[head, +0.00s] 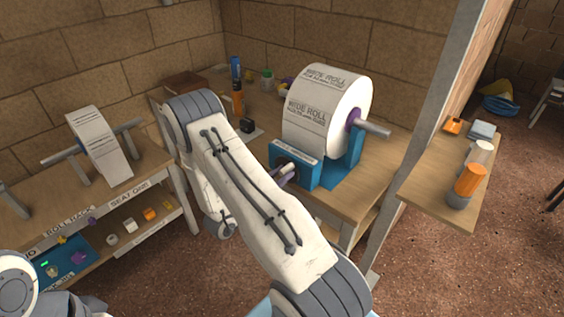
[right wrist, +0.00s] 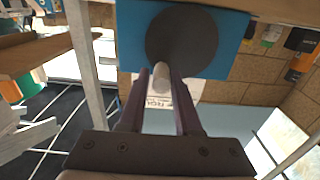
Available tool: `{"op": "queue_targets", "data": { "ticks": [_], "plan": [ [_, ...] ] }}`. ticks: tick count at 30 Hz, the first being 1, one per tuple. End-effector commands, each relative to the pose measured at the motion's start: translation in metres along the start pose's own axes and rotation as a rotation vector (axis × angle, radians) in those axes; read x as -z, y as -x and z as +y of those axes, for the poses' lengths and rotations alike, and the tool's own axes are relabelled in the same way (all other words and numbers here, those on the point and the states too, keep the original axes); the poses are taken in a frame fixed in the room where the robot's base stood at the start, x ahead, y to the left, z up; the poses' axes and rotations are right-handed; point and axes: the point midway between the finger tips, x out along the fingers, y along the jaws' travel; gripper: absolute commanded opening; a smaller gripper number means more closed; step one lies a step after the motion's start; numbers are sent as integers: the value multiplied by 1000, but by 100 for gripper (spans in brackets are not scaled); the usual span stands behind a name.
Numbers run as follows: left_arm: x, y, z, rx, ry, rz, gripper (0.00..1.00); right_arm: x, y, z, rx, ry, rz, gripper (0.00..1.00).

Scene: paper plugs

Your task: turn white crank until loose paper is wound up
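A large white paper roll (head: 348,105) printed "WIDE ROLL" sits on a blue stand (head: 345,172) on the wooden bench. A blue block with a lettered white strip (head: 296,151) stands at its front left. My right gripper (head: 287,172) is at this block; my own arm partly hides it. In the right wrist view, its purple fingers (right wrist: 161,78) lie on both sides of the white crank handle (right wrist: 160,77) and seem to touch it. Behind the handle is a dark round disc (right wrist: 185,38) on the blue face. Loose paper cannot be made out clearly. My left gripper is out of view.
A narrower paper roll (head: 97,140) rests on a rod at the left bench. Bottles (head: 237,85) and a cardboard box (head: 186,84) are at the back.

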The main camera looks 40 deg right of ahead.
Motion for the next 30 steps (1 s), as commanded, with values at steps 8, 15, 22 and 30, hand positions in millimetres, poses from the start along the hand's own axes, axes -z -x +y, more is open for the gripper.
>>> {"op": "queue_targets", "data": {
  "ticks": [8, 15, 22, 30],
  "plan": [
    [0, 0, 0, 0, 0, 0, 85, 0, 0, 0, 0, 0, 0, 31],
    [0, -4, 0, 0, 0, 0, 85, -6, 0, 4, -1, 2, 0, 31],
    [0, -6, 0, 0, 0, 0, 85, -9, 0, 9, -1, 0, 0, 31],
    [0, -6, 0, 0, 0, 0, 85, -8, 0, 9, -1, 1, 1, 11]
  ]
}}
